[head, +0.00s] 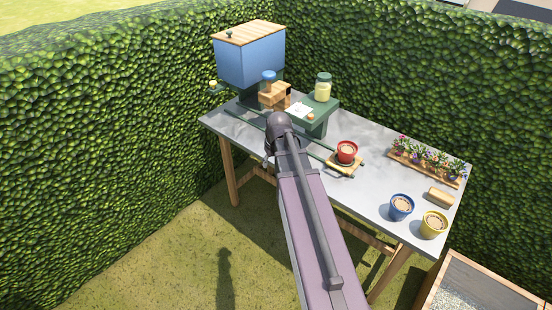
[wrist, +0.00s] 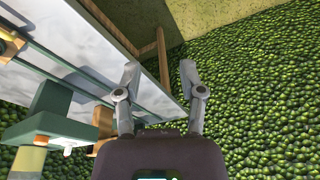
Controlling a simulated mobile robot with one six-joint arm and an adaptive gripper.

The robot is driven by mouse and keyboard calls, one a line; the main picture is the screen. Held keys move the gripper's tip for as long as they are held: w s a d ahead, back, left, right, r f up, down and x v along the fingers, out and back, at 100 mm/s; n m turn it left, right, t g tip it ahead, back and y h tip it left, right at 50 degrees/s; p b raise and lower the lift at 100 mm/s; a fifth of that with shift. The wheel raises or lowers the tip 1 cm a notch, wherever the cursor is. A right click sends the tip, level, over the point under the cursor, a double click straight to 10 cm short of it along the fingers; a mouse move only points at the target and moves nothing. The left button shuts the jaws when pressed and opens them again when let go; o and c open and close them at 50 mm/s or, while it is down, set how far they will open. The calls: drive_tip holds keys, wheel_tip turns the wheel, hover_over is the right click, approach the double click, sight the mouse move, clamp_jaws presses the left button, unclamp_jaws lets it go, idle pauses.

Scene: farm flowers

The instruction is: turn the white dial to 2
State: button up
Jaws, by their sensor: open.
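A white plate with small dark marks (head: 299,110) lies on the green stand (head: 318,121) at the back of the table; it may be the white dial's face, but no number or setting is readable. In the wrist view a small white knob-like piece (wrist: 68,152) shows at the lower left, on the green and white fixture. My gripper (wrist: 160,72) is open, its two fingers wide apart with nothing between them. It is apart from the white piece, which lies to its left.
A blue box with a wooden lid (head: 249,58) stands at the back left. A blue-lidded jar (head: 268,87), a yellow jar (head: 323,90) and a red pot (head: 347,152) are near. Blue (head: 401,207) and yellow (head: 433,224) pots stand front right. Hedges (head: 120,110) close in behind.

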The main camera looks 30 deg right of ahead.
drive_tip(key=s+a+g, duration=0.1)
drive_tip(key=s+a, duration=0.3)
drive_tip(key=a, duration=0.5)
drive_tip(key=s+a+g, duration=0.1)
drive_tip(key=s+a, duration=0.4)
drive_tip(key=a, duration=0.3)
drive_tip(key=shift+s+a+f+n, duration=0.15)
drive_tip(key=shift+s+a+n, duration=0.1)
drive_tip(key=shift+a+n, duration=0.1)
drive_tip(key=shift+o, duration=0.4)
